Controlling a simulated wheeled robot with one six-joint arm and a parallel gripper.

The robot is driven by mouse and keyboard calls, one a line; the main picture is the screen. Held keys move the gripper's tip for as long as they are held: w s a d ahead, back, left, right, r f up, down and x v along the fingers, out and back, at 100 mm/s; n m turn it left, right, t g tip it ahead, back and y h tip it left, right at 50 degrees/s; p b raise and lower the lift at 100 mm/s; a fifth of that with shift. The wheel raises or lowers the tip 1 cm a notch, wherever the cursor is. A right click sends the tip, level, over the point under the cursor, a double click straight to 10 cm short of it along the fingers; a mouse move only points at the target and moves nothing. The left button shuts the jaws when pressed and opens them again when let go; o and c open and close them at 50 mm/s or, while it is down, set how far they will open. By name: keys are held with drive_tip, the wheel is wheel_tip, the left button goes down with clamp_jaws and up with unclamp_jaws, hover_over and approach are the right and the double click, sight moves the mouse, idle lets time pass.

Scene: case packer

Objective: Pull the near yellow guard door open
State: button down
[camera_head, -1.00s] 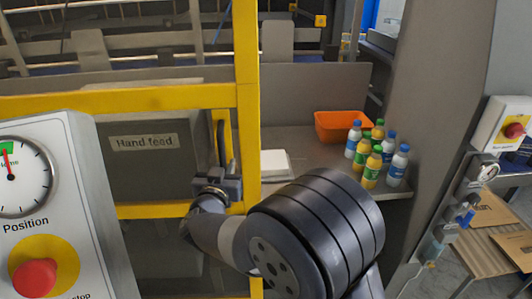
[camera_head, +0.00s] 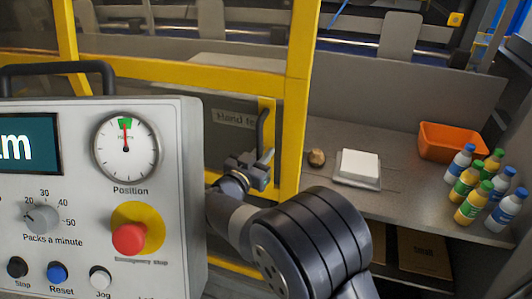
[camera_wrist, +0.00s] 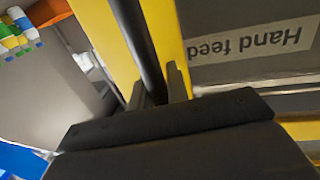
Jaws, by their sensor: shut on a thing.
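My gripper (camera_head: 262,166) is shut on the lower part of this handle. In the wrist view my gripper's two fingers (camera_wrist: 160,88) stand on either side of the dark handle bar (camera_wrist: 143,45), beside the yellow frame (camera_wrist: 168,35). A "Hand feed" label (camera_head: 234,119) shows behind the door, and it also shows in the wrist view (camera_wrist: 250,45).
A control panel (camera_head: 185,200) with a red emergency stop (camera_head: 129,239) stands close at the left. On the grey shelf (camera_head: 400,195) are a small brown round thing (camera_head: 316,157), a white block on a tray (camera_head: 358,166), an orange bin (camera_head: 450,143) and several bottles (camera_head: 468,203).

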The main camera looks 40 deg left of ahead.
drive_tip(key=shift+r, duration=0.1)
drive_tip(key=c, duration=1.4)
unclamp_jaws()
drive_tip(key=shift+o, duration=0.2)
drive_tip(key=shift+w, duration=0.1)
